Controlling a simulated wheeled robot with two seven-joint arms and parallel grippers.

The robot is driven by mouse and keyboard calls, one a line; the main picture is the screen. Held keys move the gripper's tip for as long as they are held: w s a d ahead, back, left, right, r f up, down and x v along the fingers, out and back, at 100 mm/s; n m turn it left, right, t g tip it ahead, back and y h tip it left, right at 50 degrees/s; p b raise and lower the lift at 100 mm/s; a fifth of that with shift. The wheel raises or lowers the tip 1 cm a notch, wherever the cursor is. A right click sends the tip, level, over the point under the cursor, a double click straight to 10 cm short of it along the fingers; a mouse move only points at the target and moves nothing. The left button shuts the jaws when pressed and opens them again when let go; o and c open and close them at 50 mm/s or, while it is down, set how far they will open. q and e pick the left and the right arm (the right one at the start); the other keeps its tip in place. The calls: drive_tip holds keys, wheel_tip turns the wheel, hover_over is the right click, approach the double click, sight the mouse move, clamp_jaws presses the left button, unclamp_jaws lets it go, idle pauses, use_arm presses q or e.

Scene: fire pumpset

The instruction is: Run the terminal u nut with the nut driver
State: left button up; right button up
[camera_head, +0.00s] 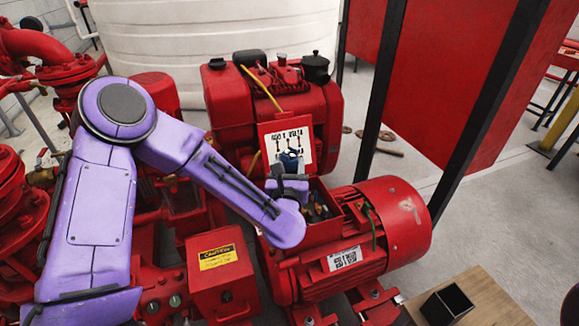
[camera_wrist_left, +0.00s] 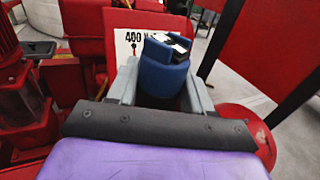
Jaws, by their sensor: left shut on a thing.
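My left gripper (camera_wrist_left: 160,88) is shut on a blue cylindrical tool with a dark top, which looks like the nut driver (camera_wrist_left: 160,70). In the head view, the left arm reaches in from the left, and the blue nut driver (camera_head: 290,158) shows at its end, in front of the white diagram plate. The open terminal box (camera_head: 322,228) on the red motor lies just beside and below the gripper. Small brass-coloured terminals show inside it, partly hidden by my wrist. I cannot make out the terminal u nut or whether the driver touches anything. My right gripper is not in view.
The red motor (camera_head: 395,225) carries the terminal box. The raised lid with the white diagram plate (camera_head: 285,140) stands behind it. A red engine (camera_head: 270,100) is further back. A black open box (camera_head: 447,303) sits on a wooden surface (camera_head: 490,300) at the lower right.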

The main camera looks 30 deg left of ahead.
sight(290, 153)
use_arm(q)
drive_tip(key=shift+r, duration=0.1)
idle(0.4)
drive_tip(key=shift+r+p, duration=2.05)
drive_tip(key=shift+r, duration=0.9)
drive_tip(key=shift+f, duration=0.1)
